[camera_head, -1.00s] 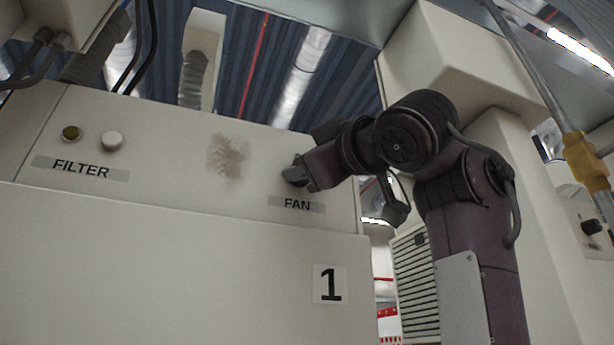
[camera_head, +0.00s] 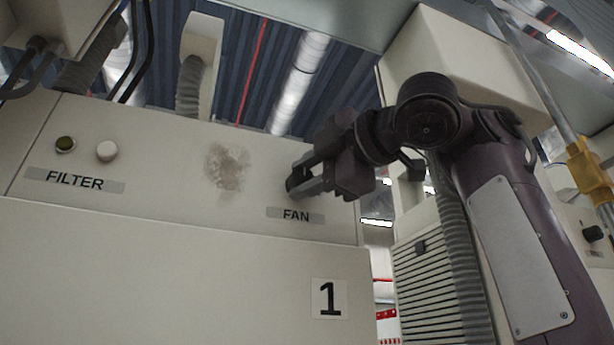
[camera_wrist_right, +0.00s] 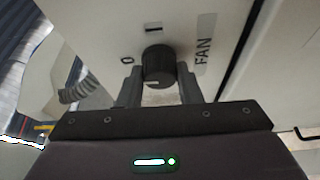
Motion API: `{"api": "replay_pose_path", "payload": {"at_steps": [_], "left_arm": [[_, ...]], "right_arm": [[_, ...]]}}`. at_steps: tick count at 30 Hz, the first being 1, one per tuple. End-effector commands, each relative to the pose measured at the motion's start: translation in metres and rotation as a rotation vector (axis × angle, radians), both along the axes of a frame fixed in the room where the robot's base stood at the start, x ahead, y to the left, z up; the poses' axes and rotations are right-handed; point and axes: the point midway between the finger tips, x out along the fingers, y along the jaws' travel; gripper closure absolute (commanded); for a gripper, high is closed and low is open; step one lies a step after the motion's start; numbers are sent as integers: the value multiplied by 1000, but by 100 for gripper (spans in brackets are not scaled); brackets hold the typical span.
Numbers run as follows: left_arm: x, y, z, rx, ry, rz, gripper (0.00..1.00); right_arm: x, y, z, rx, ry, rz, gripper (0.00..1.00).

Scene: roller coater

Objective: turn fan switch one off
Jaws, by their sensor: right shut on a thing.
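The fan switch is a black round knob (camera_wrist_right: 158,62) on the pale panel, beside the FAN label (camera_wrist_right: 205,52) and the marks "0" (camera_wrist_right: 127,60) and "I" (camera_wrist_right: 153,28). A short white line shows on the knob's near part; I cannot tell which mark it selects. My right gripper (camera_wrist_right: 158,76) is shut on the knob, one finger on each side. In the head view, the right gripper (camera_head: 299,182) reaches in from the right above the FAN label (camera_head: 296,215) and mostly hides the knob. My left gripper is not in view.
A FILTER label (camera_head: 75,181) sits left on the panel, below a dark green button (camera_head: 65,144) and a white knob (camera_head: 107,151). A number 1 plate (camera_head: 329,298) is below the FAN label. A vertical pipe with a yellow fitting (camera_head: 588,165) stands at the right.

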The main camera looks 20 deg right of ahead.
Motion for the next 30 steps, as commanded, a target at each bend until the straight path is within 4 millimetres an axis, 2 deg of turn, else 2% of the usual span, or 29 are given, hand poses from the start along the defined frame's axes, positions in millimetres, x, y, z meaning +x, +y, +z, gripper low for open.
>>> {"api": "replay_pose_path", "payload": {"at_steps": [20, 21, 25, 30], "left_arm": [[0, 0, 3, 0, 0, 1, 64], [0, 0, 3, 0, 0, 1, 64], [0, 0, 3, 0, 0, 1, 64], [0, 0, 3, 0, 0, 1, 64]], "right_arm": [[0, 0, 0, -60, -2, -2, 91], [0, 0, 0, -60, -2, -2, 64], [0, 0, 0, -59, -1, -1, 47], [0, 0, 0, -57, -2, -1, 46]]}}
